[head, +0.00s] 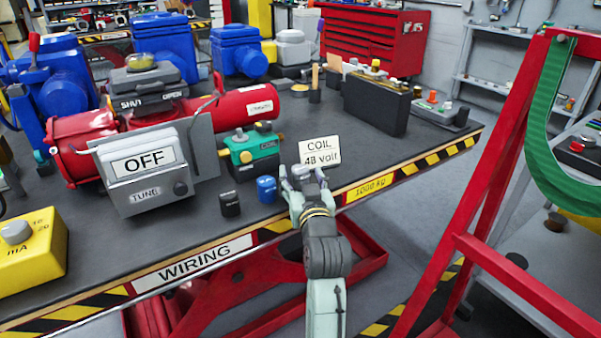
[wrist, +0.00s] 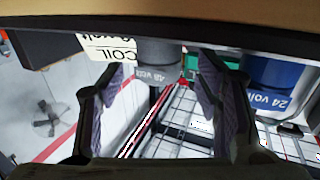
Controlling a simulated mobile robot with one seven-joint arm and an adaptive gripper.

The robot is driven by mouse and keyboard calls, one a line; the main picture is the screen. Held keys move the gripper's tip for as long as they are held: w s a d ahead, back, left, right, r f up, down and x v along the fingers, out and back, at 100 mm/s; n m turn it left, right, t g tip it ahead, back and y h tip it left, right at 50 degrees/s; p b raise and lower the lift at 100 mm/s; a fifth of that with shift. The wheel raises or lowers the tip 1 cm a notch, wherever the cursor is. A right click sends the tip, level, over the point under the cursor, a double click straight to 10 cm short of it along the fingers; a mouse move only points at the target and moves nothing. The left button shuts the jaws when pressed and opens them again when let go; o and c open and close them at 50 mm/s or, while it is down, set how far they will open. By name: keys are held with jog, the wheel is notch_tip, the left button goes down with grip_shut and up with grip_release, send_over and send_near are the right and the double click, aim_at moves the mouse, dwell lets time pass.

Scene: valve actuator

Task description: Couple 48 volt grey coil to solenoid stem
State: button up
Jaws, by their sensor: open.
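The grey 48 volt coil (wrist: 158,52) stands between the fingertips of my gripper (wrist: 160,80) in the wrist view, its label partly readable. My gripper is open, with a finger on each side of the coil; I cannot tell if either touches it. In the head view my gripper (head: 303,178) is at the table's front edge, below a white card (head: 320,152) reading "COIL 48 volt", and its fingers largely hide the coil. A green valve block (head: 252,147) with brass-coloured parts on top stands to the left, behind; I cannot clearly make out the solenoid stem.
A blue coil (head: 266,189), marked 24 volt in the wrist view (wrist: 268,78), and a black coil (head: 230,204) stand left of my gripper. A grey box marked OFF (head: 150,175) is further left. A dark box (head: 377,104) stands behind right. A red frame (head: 500,180) rises at right.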

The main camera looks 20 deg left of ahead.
jog(key=shift+x, duration=1.35)
jog(key=shift+r, duration=0.1)
jog(key=shift+c, duration=0.4)
jog(key=c, duration=1.3)
jog(key=shift+r, duration=0.1)
